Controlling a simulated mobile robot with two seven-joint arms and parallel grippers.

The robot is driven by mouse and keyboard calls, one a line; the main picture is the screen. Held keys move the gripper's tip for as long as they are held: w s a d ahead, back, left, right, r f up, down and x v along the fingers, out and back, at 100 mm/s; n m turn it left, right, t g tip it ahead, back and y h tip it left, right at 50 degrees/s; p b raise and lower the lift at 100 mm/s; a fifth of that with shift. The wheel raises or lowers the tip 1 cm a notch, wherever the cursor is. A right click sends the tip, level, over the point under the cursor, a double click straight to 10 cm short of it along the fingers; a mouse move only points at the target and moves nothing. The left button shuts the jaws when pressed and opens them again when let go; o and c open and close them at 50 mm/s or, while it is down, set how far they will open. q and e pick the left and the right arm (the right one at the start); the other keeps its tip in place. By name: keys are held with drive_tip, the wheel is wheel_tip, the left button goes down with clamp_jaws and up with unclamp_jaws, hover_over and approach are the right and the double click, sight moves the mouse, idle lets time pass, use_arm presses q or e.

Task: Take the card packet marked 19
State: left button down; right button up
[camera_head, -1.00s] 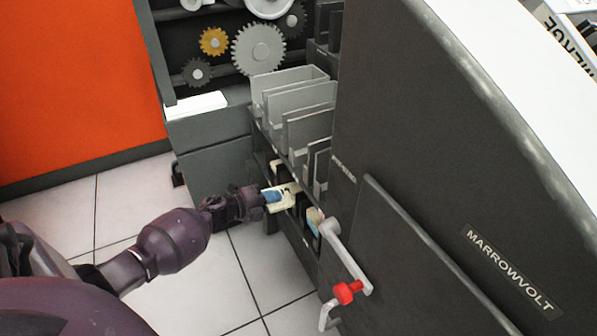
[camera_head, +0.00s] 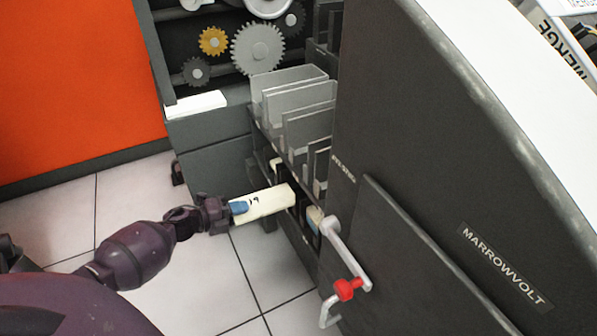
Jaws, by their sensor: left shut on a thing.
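A long cream card packet (camera_head: 268,203) shows in the head view, left of the dark machine. A dark mark that looks like 19 is on its upper side, and a blue patch is at its near left end. My left gripper (camera_head: 232,209) is shut on that left end. The packet's right end is at the front of a row of low slots in the machine (camera_head: 300,218); whether its tip is still inside a slot I cannot tell. My right gripper is not in view.
Another pale and blue packet end (camera_head: 315,216) sits in a slot to the right. A grey crank with a red knob (camera_head: 348,289) juts out below it. Grey upright dividers (camera_head: 295,100) stand above the slots.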

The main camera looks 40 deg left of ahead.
use_arm(q)
drive_tip(key=f+v, duration=0.1)
drive_tip(key=v, duration=0.5)
drive_tip(key=shift+s+f, duration=0.1)
drive_tip(key=shift+s, duration=0.05)
idle(0.3)
